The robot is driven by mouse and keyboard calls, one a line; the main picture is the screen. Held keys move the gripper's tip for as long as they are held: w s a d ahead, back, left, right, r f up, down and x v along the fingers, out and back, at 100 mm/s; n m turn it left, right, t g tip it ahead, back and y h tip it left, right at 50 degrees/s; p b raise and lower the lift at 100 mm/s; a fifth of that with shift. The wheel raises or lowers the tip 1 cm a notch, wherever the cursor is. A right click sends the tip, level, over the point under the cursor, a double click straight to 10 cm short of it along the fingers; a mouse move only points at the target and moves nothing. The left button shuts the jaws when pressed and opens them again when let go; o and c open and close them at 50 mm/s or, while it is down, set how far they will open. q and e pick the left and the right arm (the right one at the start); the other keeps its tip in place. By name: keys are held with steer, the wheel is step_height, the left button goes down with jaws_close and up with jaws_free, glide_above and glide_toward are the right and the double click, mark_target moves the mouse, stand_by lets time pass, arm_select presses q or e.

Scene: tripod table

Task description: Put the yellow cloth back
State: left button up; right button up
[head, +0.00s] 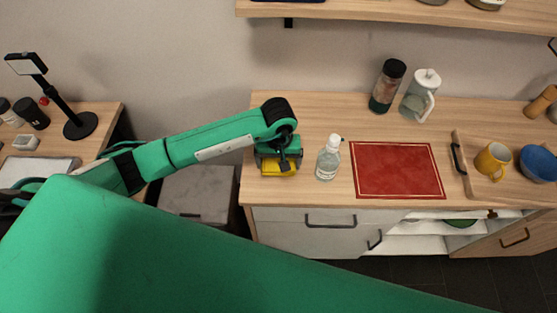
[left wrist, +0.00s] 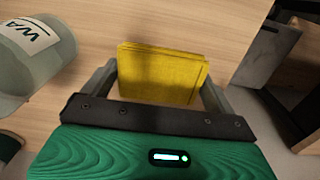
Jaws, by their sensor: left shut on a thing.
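The yellow cloth (head: 270,170) is a folded, flat stack at the left end of the wooden counter (head: 320,120). My left gripper (head: 279,163) is over it at the counter's left end. In the left wrist view the cloth (left wrist: 160,75) stands between the two fingers of the left gripper (left wrist: 160,92), which are shut on it. Part of the cloth is hidden by the gripper in the head view. I cannot tell whether the cloth touches the counter. My right gripper is not in view.
A clear bottle (head: 328,158) with a label stands just right of my left gripper; it also shows in the left wrist view (left wrist: 35,50). A red mat (head: 397,170) lies beyond it. A tray (head: 466,150) holds a yellow mug (head: 491,160) and a blue bowl (head: 538,162).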

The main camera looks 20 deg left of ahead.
arm_select(q)
steer(key=shift+f, duration=0.35)
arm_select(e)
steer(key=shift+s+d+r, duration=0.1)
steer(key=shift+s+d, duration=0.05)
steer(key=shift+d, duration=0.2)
arm_select(q)
steer(key=shift+f, duration=0.1)
steer(key=shift+f+b, duration=0.15)
steer(key=shift+b, duration=0.15)
steer(key=o, duration=0.6)
